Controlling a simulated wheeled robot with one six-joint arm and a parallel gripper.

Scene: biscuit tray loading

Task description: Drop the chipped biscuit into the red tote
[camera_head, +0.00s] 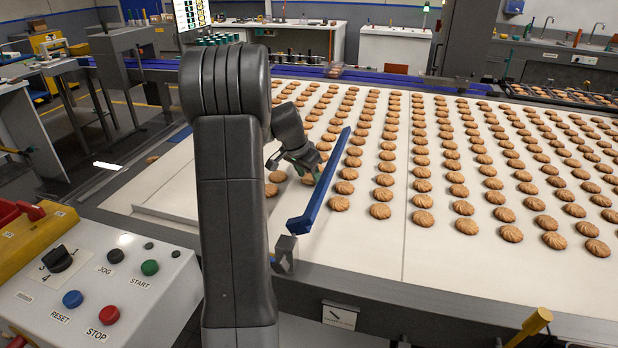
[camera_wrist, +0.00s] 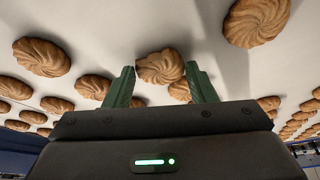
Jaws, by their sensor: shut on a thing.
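My gripper (camera_head: 303,167) is over the left part of the white belt, with its green fingers closed about a biscuit. In the wrist view the fingers (camera_wrist: 164,82) stand on both sides of a ridged golden biscuit (camera_wrist: 160,66). Its upper left edge looks uneven, as if chipped. In the head view my arm and fingers hide much of this spot, and I cannot tell its height above the belt clearly. A red thing (camera_head: 18,212) shows at the left edge, cut off by the frame. I cannot tell whether it is the red tote.
Rows of whole biscuits (camera_head: 423,201) cover the white belt (camera_head: 370,245). A blue bar (camera_head: 325,182) slants across the belt just right of my gripper. A control panel (camera_head: 110,290) with coloured buttons stands at the front left. One biscuit (camera_head: 152,159) lies near the belt's left edge.

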